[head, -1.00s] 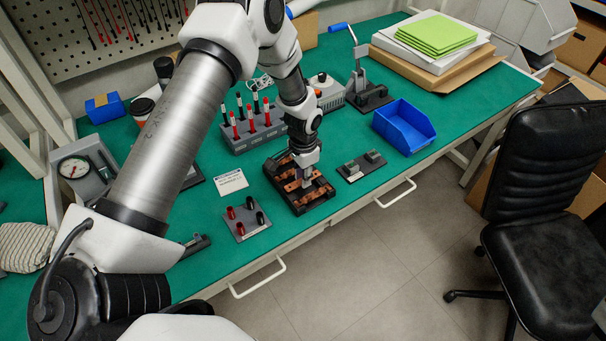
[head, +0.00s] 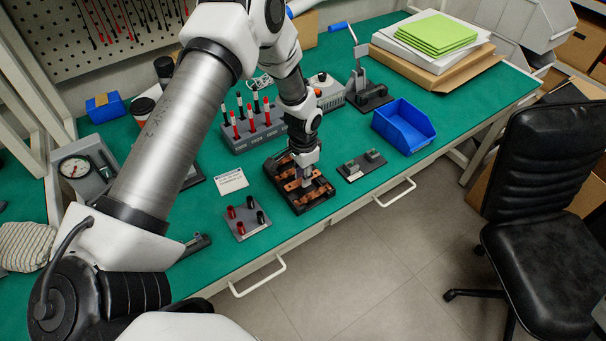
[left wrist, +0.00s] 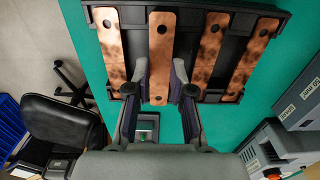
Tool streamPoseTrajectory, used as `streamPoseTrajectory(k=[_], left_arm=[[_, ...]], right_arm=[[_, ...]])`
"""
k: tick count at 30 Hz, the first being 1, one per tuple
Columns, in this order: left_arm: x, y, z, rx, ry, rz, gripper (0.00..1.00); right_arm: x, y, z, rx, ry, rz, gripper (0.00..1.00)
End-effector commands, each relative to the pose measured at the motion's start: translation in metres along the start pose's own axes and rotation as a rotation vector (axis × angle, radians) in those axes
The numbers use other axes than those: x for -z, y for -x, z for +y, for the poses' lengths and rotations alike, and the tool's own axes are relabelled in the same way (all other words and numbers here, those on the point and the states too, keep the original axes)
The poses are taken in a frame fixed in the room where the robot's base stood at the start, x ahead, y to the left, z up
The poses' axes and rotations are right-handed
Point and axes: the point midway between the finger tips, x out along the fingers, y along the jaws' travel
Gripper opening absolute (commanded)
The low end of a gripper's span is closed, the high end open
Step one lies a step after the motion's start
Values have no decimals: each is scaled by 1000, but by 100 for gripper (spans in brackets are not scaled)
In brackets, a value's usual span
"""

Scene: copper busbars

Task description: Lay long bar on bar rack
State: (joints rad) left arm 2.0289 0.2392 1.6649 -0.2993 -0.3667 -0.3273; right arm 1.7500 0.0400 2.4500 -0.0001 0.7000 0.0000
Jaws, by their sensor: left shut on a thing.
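The black tray (head: 323,196) sits near the bench's front edge in the head view, holding several copper bars. In the left wrist view the tray (left wrist: 216,7) shows with bars side by side. My left gripper (head: 305,180) points down over it. In the left wrist view its fingers (left wrist: 160,82) are shut on the sides of one copper bar (left wrist: 160,50), second from the left. I cannot tell whether this bar is clear of the tray floor. A small dark plate with two grey blocks, probably the bar rack (head: 362,165), stands right of the tray. My right gripper is not in view.
A blue bin (head: 404,127) stands right of the rack. A grey holder with red and black tools (head: 253,136) is behind the tray. A plate with red and black pegs (head: 248,218) is at left. Green bench surface shows between tray and rack.

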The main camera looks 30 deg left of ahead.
Motion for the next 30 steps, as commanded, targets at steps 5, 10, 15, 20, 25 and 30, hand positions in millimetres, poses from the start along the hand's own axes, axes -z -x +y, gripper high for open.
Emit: streamPoseTrajectory(k=[5, 10, 15, 20, 25, 30], left_arm=[[0, -6, 0, 0, 0, 0, 0], [0, -10, 0, 0, 0, 0, 0], [0, -10, 0, 0, 0, 0, 0], [0, -10, 0, 0, 0, 0, 25], [0, -10, 0, 0, 0, 0, 51], [0, -10, 0, 0, 0, 0, 51]], right_arm=[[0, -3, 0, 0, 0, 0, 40], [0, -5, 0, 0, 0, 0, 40], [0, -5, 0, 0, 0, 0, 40], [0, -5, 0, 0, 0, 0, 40], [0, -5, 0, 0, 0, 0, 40], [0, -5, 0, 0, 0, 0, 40]])
